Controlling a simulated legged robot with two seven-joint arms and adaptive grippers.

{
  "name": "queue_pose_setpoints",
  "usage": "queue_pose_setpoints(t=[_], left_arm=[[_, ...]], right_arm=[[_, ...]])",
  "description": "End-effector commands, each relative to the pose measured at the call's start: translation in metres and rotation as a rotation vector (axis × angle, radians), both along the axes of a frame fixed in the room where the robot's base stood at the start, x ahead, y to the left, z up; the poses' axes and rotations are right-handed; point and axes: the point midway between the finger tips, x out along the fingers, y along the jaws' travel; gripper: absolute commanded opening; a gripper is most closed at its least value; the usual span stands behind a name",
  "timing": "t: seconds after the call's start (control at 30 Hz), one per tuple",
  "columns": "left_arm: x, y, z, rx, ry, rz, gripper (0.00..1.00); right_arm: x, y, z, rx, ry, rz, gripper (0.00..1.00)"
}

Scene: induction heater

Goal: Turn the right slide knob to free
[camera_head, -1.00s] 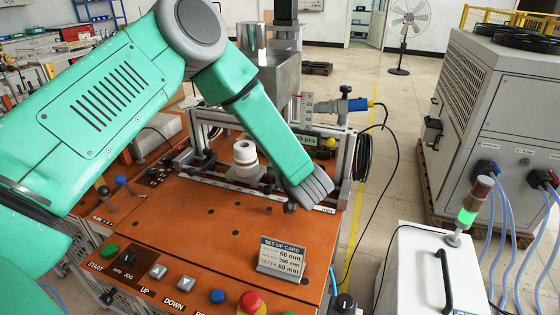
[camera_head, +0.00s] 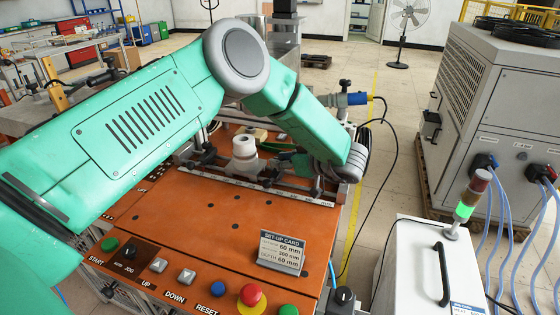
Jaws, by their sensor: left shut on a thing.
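My left arm reaches in from the left and bends down over the right part of the orange machine table (camera_head: 200,225). Its wrist is at the right end of the fixture, and my left gripper (camera_head: 272,148) points left from it, low beside the right slide. The gripper is shut on the right slide knob, though the wrist and fingers largely hide the knob and its setting is not readable. The left slide (camera_head: 206,156) shows with its dark knob. A white stepped workpiece (camera_head: 243,147) stands upright between the slides. My right gripper is not in view.
A metal rail (camera_head: 235,178) runs along the fixture's front. A set-up card (camera_head: 282,251) stands on the clear front area. Buttons, including a red emergency stop (camera_head: 250,296), line the front edge. A white box with a signal lamp (camera_head: 467,205) stands at right.

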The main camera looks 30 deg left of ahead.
Motion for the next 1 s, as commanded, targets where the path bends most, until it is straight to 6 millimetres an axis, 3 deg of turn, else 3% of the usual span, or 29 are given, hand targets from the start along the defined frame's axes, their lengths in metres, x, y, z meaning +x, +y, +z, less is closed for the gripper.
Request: queue_pose_setpoints(t=[0.37,0.4,0.43,0.77,1.0], left_arm=[[0.004,0.001,0.006,0.004,-0.014,-0.002,0.0],[0.004,0.001,0.006,0.003,-0.014,-0.002,0.39],[0.004,0.001,0.006,0.003,-0.014,-0.001,0.46],[0.002,0.001,0.002,0.0,-0.005,0.0,0.46],[-0.001,-0.029,0.014,0.0,-0.007,-0.003,0.46]], right_arm=[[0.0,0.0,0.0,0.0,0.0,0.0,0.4],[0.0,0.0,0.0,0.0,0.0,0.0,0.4],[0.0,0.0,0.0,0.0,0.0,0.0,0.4],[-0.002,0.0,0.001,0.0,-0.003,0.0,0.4],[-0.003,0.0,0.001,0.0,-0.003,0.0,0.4]])
